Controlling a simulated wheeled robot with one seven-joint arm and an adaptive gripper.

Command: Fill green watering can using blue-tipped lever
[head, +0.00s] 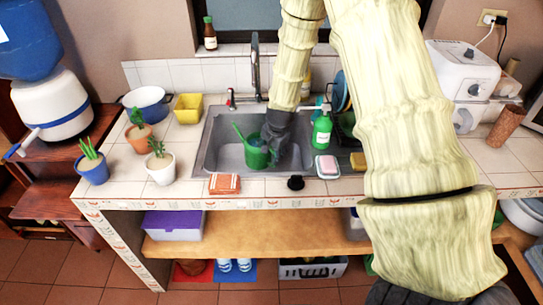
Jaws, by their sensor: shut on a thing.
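The green watering can (257,158) is in the metal sink, with its spout pointing up and to the left. My gripper (272,143) reaches down from above and is shut on the can's right upper part. The gripper hides part of the can, and I cannot tell whether the can touches the sink floor. The blue-tipped lever (24,143) sticks out at the lower left of the white water dispenser (50,106), which carries a large blue bottle (25,45). The dispenser stands on a wooden stand at the far left, well apart from my gripper.
The sink (205,152) has a tall faucet (255,65) at its back. Potted plants (160,168), a blue-white basin (148,103) and a yellow container (188,108) stand left of it. A green soap bottle (322,132) stands right. An orange cloth (225,184) lies in front.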

